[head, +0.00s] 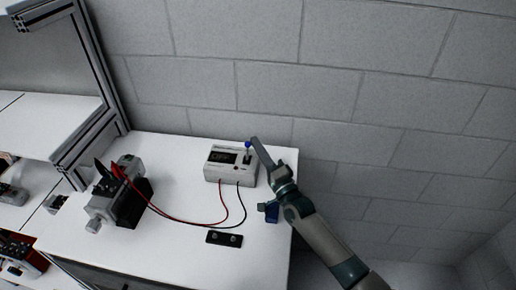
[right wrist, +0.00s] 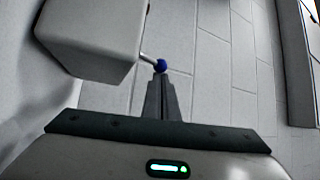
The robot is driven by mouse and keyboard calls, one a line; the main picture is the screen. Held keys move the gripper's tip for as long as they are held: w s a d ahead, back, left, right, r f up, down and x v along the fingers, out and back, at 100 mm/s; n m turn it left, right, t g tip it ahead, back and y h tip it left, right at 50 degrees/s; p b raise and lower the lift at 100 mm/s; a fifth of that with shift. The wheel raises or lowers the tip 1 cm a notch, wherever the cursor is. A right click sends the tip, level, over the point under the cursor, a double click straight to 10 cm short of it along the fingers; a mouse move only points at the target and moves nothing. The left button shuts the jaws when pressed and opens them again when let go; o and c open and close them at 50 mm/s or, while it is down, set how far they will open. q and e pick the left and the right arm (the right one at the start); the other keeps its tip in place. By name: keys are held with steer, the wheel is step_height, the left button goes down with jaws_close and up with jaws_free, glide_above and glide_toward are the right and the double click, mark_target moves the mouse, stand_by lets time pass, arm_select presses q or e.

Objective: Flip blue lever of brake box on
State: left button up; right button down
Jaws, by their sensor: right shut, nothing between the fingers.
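The brake box (head: 230,166) is a light grey box with a dark display, standing near the back of the white table. Its blue lever (head: 248,145) has a round blue knob on a thin metal stem at the box's top right. My right gripper (head: 254,140) is shut and empty, its fingertips right beside the knob. In the right wrist view the box (right wrist: 95,38) is at upper left and the blue knob (right wrist: 160,66) is just beyond the tips of the shut fingers (right wrist: 161,76). I cannot tell whether they touch. My left gripper is not in view.
Red and black cables run from the box to a dark motor unit (head: 128,203) on the left. A small black plate (head: 224,238) lies in front of the box. A grey block wall (head: 330,90) stands behind the table (head: 180,255). A metal frame (head: 100,65) rises at left.

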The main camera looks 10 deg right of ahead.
steer(key=shift+s+a+b, duration=0.15)
steer(key=shift+s+b, duration=0.15)
steer(key=shift+b, duration=0.35)
steer(key=shift+s, duration=0.1)
steer(key=shift+s+a, duration=0.25)
steer(key=shift+s, duration=0.4)
steer(key=shift+a+r, duration=0.1)
steer(key=shift+r, duration=0.05)
steer(key=shift+r+b, duration=0.35)
steer(key=shift+r, duration=0.35)
step_height(320, 180, up, 2)
steer(key=shift+r+b, duration=0.15)
steer(key=shift+b, duration=0.15)
steer(key=s+d+r+b, duration=0.2)
steer(key=s+d+r, duration=0.5)
steer(key=s+d, duration=0.1)
steer(key=shift+d, duration=0.3)
